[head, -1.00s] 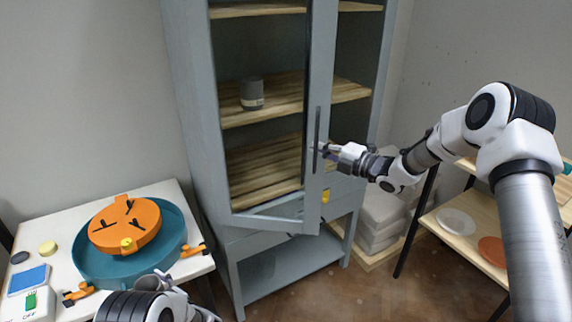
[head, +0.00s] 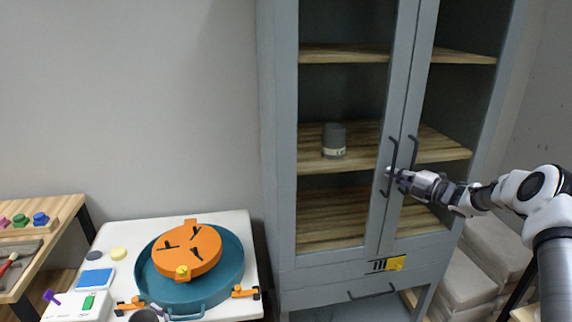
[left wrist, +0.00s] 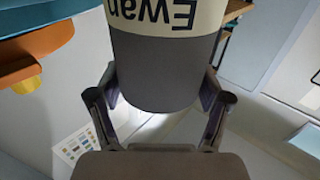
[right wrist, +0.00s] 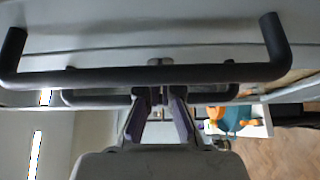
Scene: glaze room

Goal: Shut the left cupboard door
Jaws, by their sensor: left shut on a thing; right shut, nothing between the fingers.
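The left cupboard door (head: 371,215) has a glazed front and a dark bar handle (head: 391,166). It looks in line with the cupboard front (head: 275,200); a small gap cannot be ruled out. My right gripper (head: 392,173) is shut and empty, its tips at the left door's handle. In the right wrist view, the gripper (right wrist: 160,98) has its tips close by a dark bar handle (right wrist: 130,77); contact is unclear. My left gripper (left wrist: 160,90) is shut around a grey cup (left wrist: 155,65) with a cream band lettered "Ewan". The cup's top shows at the head view's bottom edge (head: 145,315).
The right door's handle (head: 412,151) is close beside my right gripper. A grey jar (head: 334,140) stands on a shelf inside. A white table (head: 120,235) at left holds a teal basin (head: 225,270) with an orange disc (head: 187,250). White stacked blocks (head: 470,280) stand right of the cupboard.

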